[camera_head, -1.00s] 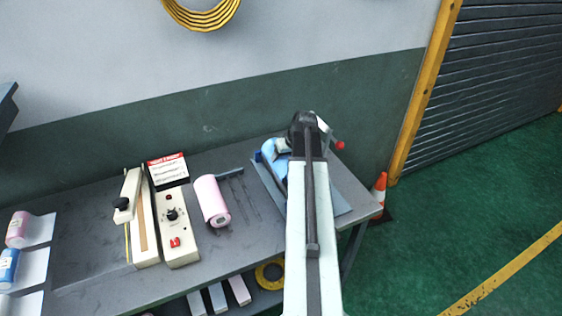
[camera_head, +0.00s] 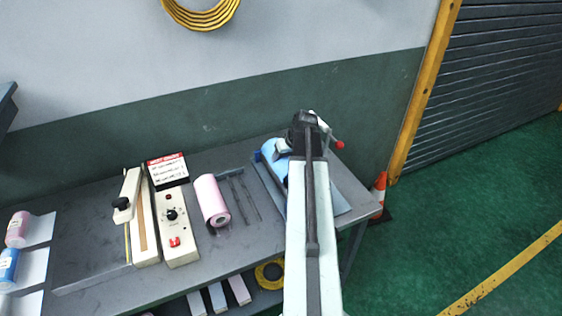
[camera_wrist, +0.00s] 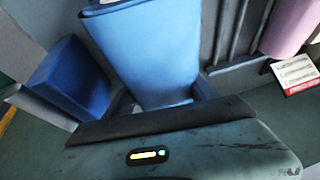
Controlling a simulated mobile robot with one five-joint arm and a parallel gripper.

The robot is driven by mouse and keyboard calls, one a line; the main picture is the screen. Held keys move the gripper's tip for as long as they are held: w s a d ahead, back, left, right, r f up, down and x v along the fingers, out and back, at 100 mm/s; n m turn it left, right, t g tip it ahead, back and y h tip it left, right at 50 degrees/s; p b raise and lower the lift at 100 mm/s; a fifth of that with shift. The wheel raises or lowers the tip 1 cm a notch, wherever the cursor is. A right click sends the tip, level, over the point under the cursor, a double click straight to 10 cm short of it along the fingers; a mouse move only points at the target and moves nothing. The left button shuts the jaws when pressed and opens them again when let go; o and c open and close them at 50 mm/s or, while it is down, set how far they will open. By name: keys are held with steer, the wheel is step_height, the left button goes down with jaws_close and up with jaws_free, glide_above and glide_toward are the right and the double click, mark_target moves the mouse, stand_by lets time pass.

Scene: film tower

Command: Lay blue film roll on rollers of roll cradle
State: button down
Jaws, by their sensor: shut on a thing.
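The blue film roll (camera_head: 274,160) is at the right end of the bench, partly behind my arm. In the wrist view the blue film roll (camera_wrist: 150,50) fills the middle, just ahead of the dark gripper body. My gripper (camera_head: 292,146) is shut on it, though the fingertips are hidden. A blue-grey base (camera_head: 266,181) lies beneath the roll and looks like the roll cradle. The rollers are hidden, and I cannot tell whether the roll touches them. A darker blue block (camera_wrist: 68,80) stands beside the roll in the wrist view.
A pink roll (camera_head: 211,199) and thin dark bars (camera_head: 245,198) lie left of the base. A cream control box (camera_head: 174,222) stands farther left. A red knob (camera_head: 339,145) sticks out right of my gripper. An orange cone (camera_head: 379,190) stands beyond the bench's right end.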

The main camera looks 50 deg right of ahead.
steer(key=shift+f+b, duration=0.85)
stand_by(0.4)
steer(key=shift+r, duration=0.15)
steer(key=shift+r+p, duration=0.6)
steer(key=shift+p, duration=0.1)
steer(key=shift+f+b, duration=0.7)
stand_by(1.0)
steer(key=shift+r, duration=0.15)
steer(key=shift+r+p, duration=0.55)
steer(key=shift+p, duration=0.15)
steer(key=shift+f+b, duration=0.75)
stand_by(0.8)
